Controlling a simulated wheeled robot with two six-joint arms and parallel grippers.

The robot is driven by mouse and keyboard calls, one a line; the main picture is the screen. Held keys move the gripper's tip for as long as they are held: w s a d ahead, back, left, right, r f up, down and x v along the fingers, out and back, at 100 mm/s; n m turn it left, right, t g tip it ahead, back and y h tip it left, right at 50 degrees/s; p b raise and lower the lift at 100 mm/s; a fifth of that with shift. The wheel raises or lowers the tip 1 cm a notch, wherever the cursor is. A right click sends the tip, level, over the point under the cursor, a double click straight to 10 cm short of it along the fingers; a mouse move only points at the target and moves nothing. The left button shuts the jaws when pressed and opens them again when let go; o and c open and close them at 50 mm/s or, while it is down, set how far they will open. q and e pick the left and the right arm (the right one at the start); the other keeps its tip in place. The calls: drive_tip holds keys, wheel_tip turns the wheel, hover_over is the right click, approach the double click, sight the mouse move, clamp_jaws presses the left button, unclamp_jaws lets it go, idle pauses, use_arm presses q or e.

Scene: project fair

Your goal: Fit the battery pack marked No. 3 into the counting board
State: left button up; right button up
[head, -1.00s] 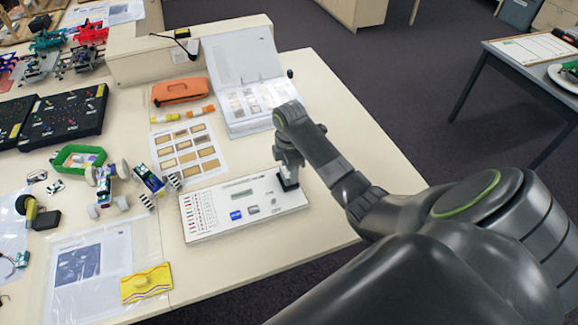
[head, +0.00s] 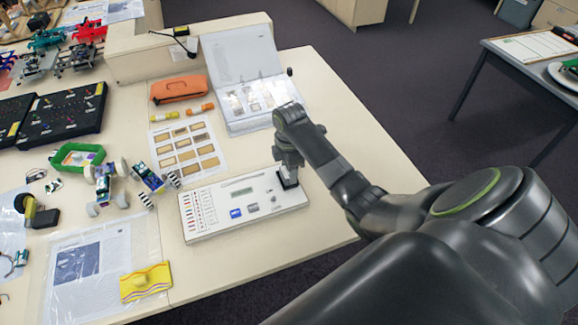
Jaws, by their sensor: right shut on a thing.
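The white counting board (head: 215,222) lies flat on the near part of the table. It has a small display, a blue button and a row of coloured marks along its left side. My right gripper (head: 288,178) points down over the board's right end. It is shut on a small dark block, the battery pack (head: 289,183), at or in the board's right end. The fingers hide most of the pack, and its number cannot be read. I cannot tell whether it is fully seated. My left gripper is not in view.
Behind the board lie a sheet of brown samples (head: 187,148), an open binder (head: 243,75) and an orange case (head: 180,90). Small wheeled models (head: 105,185) and a yellow packet (head: 146,282) are to the left. The table's right edge is close to my arm.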

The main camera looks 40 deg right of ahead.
drive_tip(key=shift+f, duration=0.3)
drive_tip(key=o, duration=1.5)
wheel_tip(320, 180, up, 3)
drive_tip(key=p, duration=0.3)
drive_tip(key=shift+f, duration=0.15)
drive_tip(key=shift+r, duration=2.2)
